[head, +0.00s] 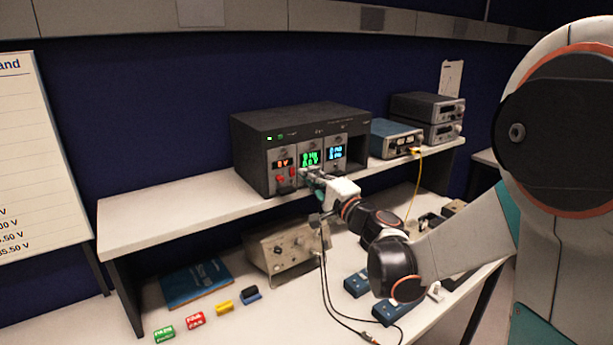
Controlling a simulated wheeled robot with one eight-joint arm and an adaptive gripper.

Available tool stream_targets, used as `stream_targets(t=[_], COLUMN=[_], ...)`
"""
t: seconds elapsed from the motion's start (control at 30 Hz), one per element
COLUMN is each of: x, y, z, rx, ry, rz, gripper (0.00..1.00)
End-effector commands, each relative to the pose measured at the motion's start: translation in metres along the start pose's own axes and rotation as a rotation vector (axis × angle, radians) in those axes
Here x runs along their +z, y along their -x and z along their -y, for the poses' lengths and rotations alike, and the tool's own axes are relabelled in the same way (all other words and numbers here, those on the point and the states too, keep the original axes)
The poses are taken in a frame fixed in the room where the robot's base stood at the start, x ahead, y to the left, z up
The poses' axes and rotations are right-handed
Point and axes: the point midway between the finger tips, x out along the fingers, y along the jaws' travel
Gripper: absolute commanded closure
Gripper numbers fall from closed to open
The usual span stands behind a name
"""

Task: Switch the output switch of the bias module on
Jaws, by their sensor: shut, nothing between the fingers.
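A dark instrument rack (305,120) stands on the raised shelf and holds three modules side by side. The left module (283,157) has an orange display reading about 0 V, with red parts below it. The middle module has a green display (311,157), and the right module has a blue display (336,152). I cannot read which is the bias module, nor make out its output switch. My gripper (308,174) is shut and empty at the lower front of the middle module. It hides that module's lower controls; whether it touches the panel is unclear.
A blue instrument (397,138) and stacked grey units (427,117) stand right of the rack. The shelf (170,215) is clear to the left. Below are a beige instrument (285,250), a blue book (195,283), coloured blocks (195,320) and dark cables (327,290).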

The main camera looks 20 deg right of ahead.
Motion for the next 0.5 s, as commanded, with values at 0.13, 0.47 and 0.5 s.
stream_targets(t=[0.13, 0.47, 0.5], x=[-0.001, -0.001, -0.001], y=[0.033, 0.087, 0.091], z=[0.01, 0.023, 0.023], rx=[0.0, 0.0, 0.0], ry=[0.001, 0.001, 0.001], rz=[-0.003, -0.001, -0.001], gripper=[1.0, 1.0, 1.0])
